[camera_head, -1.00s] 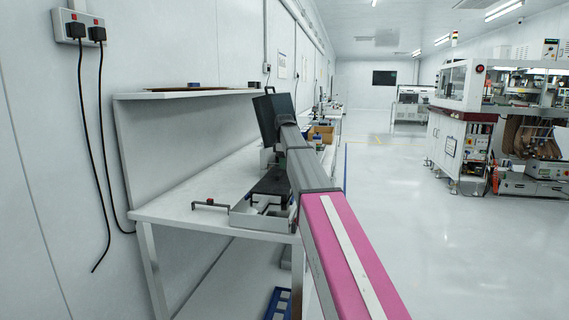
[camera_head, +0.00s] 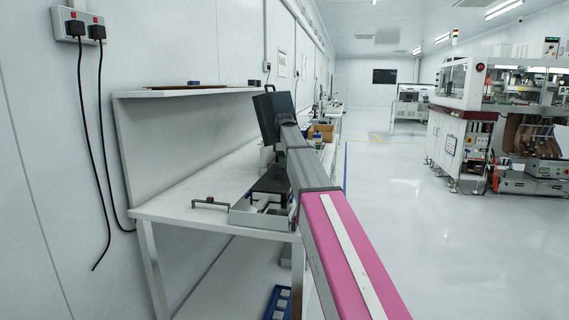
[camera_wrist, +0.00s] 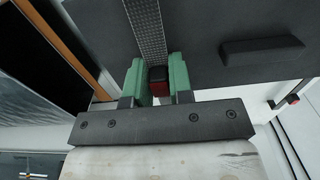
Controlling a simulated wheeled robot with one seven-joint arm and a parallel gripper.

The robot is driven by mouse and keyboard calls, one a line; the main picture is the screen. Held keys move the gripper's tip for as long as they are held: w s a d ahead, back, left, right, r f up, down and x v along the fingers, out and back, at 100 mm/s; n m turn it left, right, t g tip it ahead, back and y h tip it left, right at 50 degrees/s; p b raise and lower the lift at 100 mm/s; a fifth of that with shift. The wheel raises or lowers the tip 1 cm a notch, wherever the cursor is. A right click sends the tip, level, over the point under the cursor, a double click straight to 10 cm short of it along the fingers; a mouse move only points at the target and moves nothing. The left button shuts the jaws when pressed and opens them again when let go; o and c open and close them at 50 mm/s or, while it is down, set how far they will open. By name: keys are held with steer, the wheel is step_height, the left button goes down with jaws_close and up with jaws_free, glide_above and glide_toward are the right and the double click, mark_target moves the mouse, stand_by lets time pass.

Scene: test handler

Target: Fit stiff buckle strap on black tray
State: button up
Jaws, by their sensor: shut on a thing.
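In the wrist view my gripper (camera_wrist: 156,78) has its two green fingers shut on a small black-and-red buckle end (camera_wrist: 158,88). The strap (camera_wrist: 146,30) is grey and textured. It runs straight from between the fingers to the top edge of the picture, over the dark surface of the black tray (camera_wrist: 215,25). I cannot tell whether the strap touches the tray. In the head view a black tray (camera_head: 272,180) shows on the white bench beside my arm, partly covered by it. My fingers and the strap are hidden there.
A raised black bar (camera_wrist: 262,50) stands on the dark surface right of the strap. The floor at right is open.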

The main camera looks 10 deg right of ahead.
steer(key=shift+f, duration=0.5)
steer(key=shift+s+f, duration=0.2)
steer(key=shift+f, duration=0.15)
stand_by(0.6)
steer(key=shift+s+f, duration=0.1)
steer(key=shift+f, duration=0.2)
steer(key=shift+s+f, duration=0.25)
steer(key=shift+f, duration=0.2)
stand_by(1.0)
stand_by(0.6)
steer(key=o, duration=0.5)
steer(key=shift+r, duration=0.25)
steer(key=shift+w+r, duration=0.15)
steer(key=shift+r, duration=0.5)
